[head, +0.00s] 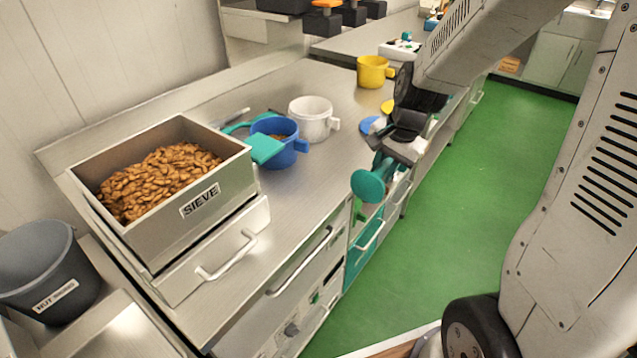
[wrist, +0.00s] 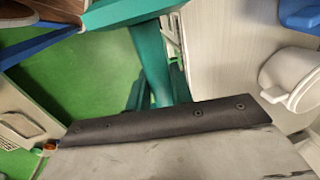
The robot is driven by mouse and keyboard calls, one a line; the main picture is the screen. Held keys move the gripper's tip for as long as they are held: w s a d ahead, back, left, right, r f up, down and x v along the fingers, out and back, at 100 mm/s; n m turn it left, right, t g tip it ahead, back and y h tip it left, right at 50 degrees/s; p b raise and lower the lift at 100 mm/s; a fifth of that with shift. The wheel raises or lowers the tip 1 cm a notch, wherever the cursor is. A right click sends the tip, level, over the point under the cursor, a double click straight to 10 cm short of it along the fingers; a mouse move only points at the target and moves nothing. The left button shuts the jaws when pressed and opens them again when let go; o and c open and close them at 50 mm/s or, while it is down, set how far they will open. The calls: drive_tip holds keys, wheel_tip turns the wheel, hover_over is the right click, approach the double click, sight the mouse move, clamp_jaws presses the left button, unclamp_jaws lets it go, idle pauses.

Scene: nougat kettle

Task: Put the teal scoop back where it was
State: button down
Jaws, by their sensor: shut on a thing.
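The teal scoop (head: 368,186) is held out past the counter's front edge in the head view, its round teal end lower left of my gripper (head: 388,158). In the wrist view its teal handle (wrist: 150,60) runs up from between the fingers to a wider teal part at the top edge. My gripper (wrist: 156,98) is shut on the handle. The inside of the scoop is hidden in the head view. A blue round piece (head: 372,124) and a yellow one (head: 388,107) show behind my gripper at the counter edge, partly covered by it.
A blue jug (head: 292,156) with brown pieces inside has another teal item (head: 265,149) against its rim. A white jug (head: 313,117), a yellow jug (head: 373,72) and a nut-filled SIEVE box (head: 218,208) stand on the counter (head: 235,292). Green floor (head: 445,225) is clear.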

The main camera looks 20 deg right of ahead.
drive_tip(key=w+a, duration=0.1)
drive_tip(key=a, duration=0.2)
drive_tip(key=w+a+f, duration=0.1)
drive_tip(key=w+a, duration=0.1)
drive_tip(key=a, duration=0.2)
drive_tip(key=w+a, duration=0.2)
drive_tip(key=a, duration=0.2)
drive_tip(key=shift+w+a+f, duration=0.15)
drive_tip(key=shift+w+a, duration=0.1)
drive_tip(key=shift+s+d+x, duration=0.1)
drive_tip(key=shift+s+x, duration=0.05)
drive_tip(key=shift+x, duration=0.7)
drive_tip(key=shift+s+d+x, duration=0.1)
drive_tip(key=shift+s+x, duration=0.05)
drive_tip(key=shift+x, duration=0.7)
drive_tip(key=shift+f, duration=0.2)
drive_tip(key=c, duration=1.2)
unclamp_jaws()
drive_tip(key=shift+c, duration=0.2)
drive_tip(key=shift+r, duration=0.1)
